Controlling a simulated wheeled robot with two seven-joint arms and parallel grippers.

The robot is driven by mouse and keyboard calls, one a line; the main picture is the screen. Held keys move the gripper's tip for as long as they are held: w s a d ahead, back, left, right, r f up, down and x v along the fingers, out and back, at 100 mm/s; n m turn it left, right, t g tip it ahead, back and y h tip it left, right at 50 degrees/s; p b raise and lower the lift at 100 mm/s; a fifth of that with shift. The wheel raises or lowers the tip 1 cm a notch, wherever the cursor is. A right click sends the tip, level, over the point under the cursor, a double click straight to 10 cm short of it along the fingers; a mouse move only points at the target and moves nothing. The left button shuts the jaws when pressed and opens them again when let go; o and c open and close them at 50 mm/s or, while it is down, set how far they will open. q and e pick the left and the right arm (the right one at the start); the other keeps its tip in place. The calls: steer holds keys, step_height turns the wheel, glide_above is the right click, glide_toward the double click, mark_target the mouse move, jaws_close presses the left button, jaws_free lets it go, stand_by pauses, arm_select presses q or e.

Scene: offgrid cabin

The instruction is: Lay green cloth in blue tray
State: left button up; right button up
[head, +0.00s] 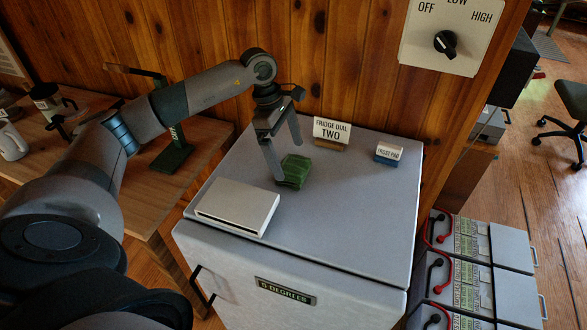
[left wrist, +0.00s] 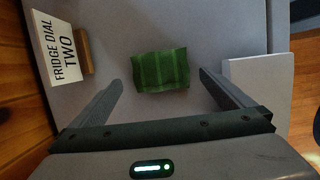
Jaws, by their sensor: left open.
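The green cloth (head: 293,171) is a small folded bundle on top of the grey fridge (head: 350,200). It also shows in the left wrist view (left wrist: 160,71), lying between and just beyond the fingertips. My left gripper (head: 289,162) is open and empty, pointing down at the cloth, with one finger on each side of it in the picture. Whether the fingers touch the cloth I cannot tell. No blue tray is plain in either view. My right gripper does not show.
A flat white box (head: 238,207) lies in front of the cloth on the fridge. A "FRIDGE DIAL TWO" sign (head: 332,131) and a small blue-and-white labelled block (head: 388,153) stand behind. A green stand (head: 173,150) is on the wooden table at left. The fridge top's right side is clear.

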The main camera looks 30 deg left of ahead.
mark_target(292, 166)
arm_select(q)
steer(key=shift+d+f+p, duration=0.25)
steer(key=shift+f+p, duration=0.1)
steer(key=shift+p+x, duration=0.55)
steer(key=shift+x, duration=0.45)
steer(key=shift+d+f, duration=0.1)
steer(key=shift+f, duration=0.65)
steer(key=shift+c, duration=0.3)
steer(key=c, duration=1)
steer(key=shift+c, duration=0.2)
steer(key=shift+r, duration=0.1)
